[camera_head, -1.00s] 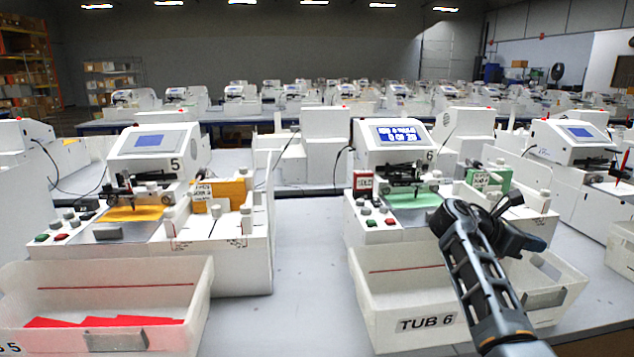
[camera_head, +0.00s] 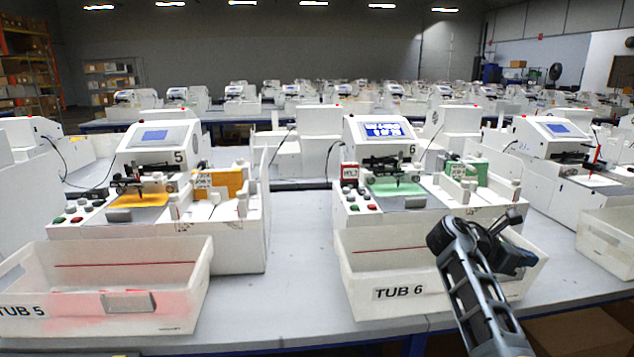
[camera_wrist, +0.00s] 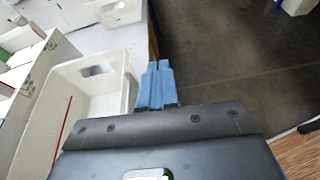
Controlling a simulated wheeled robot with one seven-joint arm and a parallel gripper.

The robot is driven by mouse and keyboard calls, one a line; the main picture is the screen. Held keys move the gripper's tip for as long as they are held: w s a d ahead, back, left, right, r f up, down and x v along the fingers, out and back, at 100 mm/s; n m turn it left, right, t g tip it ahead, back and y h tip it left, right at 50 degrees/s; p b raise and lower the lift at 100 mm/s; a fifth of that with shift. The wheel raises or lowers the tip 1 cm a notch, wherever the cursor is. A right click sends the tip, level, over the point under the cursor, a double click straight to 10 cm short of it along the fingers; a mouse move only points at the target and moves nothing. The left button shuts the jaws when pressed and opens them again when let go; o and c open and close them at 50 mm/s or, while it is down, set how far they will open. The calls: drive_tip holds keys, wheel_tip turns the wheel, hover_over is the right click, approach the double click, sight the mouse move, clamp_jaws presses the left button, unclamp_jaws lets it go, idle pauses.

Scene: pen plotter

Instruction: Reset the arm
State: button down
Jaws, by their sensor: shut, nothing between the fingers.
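My arm reaches up from the lower right in the head view, in front of the tub labelled TUB 6 (camera_head: 358,292). In the wrist view my gripper (camera_wrist: 157,72) shows two blue fingers side by side, closed with nothing between them. They point out past the right end of a white tub (camera_wrist: 98,105), over the table's edge. Plotter 6 (camera_head: 380,150) stands behind TUB 6, with a lit blue screen and a green sheet under its pen. My arm hides the right part of TUB 6.
Plotter 5 (camera_head: 155,148) stands to the left with a yellow sheet, behind TUB 5 (camera_head: 185,285). Another plotter (camera_head: 550,150) and a white tub (camera_head: 612,243) are at the right. Bare floor (camera_wrist: 235,60) lies beyond the table edge.

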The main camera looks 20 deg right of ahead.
drive_tip(key=s+a+f+t+y, duration=0.1)
drive_tip(key=s+a+f+t, duration=0.15)
drive_tip(key=a+f, duration=0.5)
drive_tip(key=s+a+f+t+y, duration=0.2)
drive_tip(key=a+f+t, duration=0.25)
drive_tip(key=f, duration=0.65)
drive_tip(key=s+a+f+m+t+y, duration=0.1)
drive_tip(key=s+a+f+t+y, duration=0.15)
drive_tip(key=s+a, duration=0.35)
drive_tip(key=s+a+f+m+t+y, duration=0.2)
drive_tip(key=s+a+f, duration=0.25)
drive_tip(key=a, duration=0.45)
drive_tip(key=s+a+r+m+t+y, duration=0.2)
drive_tip(key=s+a+r, duration=0.1)
drive_tip(key=s+a, duration=0.3)
drive_tip(key=s+a+r+m+t+y, duration=0.1)
drive_tip(key=s+a+r+m+y, duration=0.2)
drive_tip(key=s, duration=0.4)
drive_tip(key=s+a+r+m+t, duration=0.2)
drive_tip(key=s+r+m, duration=0.1)
drive_tip(key=s+r, duration=0.3)
drive_tip(key=s+a+r+m+t+y, duration=0.1)
drive_tip(key=s+r, duration=0.4)
drive_tip(key=r, duration=0.6)
drive_tip(key=a+m, duration=0.1)
drive_tip(key=m, duration=0.1)
drive_tip(key=shift+s+a+m+t, duration=0.3)
drive_tip(key=shift+s+t, duration=0.05)
